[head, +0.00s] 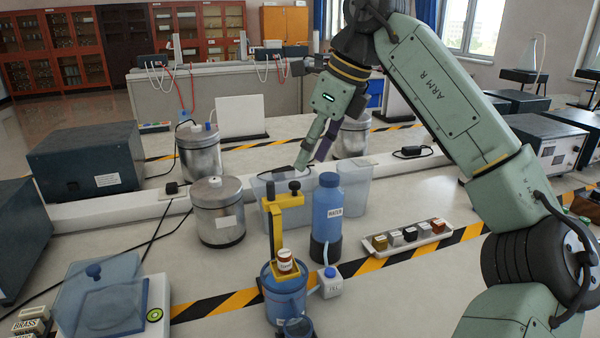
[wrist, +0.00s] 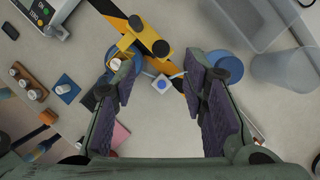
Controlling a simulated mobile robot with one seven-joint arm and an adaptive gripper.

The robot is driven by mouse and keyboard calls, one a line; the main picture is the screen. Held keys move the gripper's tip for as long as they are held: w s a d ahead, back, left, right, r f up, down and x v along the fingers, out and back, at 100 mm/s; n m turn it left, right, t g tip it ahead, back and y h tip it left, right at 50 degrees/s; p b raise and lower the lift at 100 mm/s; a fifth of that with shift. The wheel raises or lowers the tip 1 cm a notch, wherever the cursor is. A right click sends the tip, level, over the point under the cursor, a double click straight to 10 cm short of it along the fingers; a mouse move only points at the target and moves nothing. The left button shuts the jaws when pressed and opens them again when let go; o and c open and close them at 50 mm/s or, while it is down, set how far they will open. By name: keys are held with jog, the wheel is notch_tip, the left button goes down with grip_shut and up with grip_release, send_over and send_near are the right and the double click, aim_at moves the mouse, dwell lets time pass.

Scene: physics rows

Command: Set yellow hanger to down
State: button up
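The yellow hanger (head: 276,228) is an upright post with an arm and black knobs, standing at a blue can (head: 288,302) in the front middle of the bench. A small red and white labelled cylinder (head: 285,262) shows at the hanger, over the can; whether it hangs or rests cannot be told. The hanger also shows in the wrist view (wrist: 143,40), beyond my fingers. My gripper (head: 312,158) is above the bench, higher than the hanger and to its right in the head view. In the wrist view its fingers (wrist: 162,95) are wide apart with nothing held.
A blue water bottle (head: 327,205) stands close right of the hanger, with clear tubs (head: 353,190) behind. A small white container (head: 331,285) sits beside the can. A metal canister (head: 218,218) is to the left. A block tray (head: 410,238) lies right.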

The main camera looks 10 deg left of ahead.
aim_at(295, 183)
jog(key=x, duration=0.6)
jog(key=shift+a+p, duration=0.1)
jog(key=shift+p, duration=0.2)
jog(key=shift+c, duration=0.3)
grip_shut()
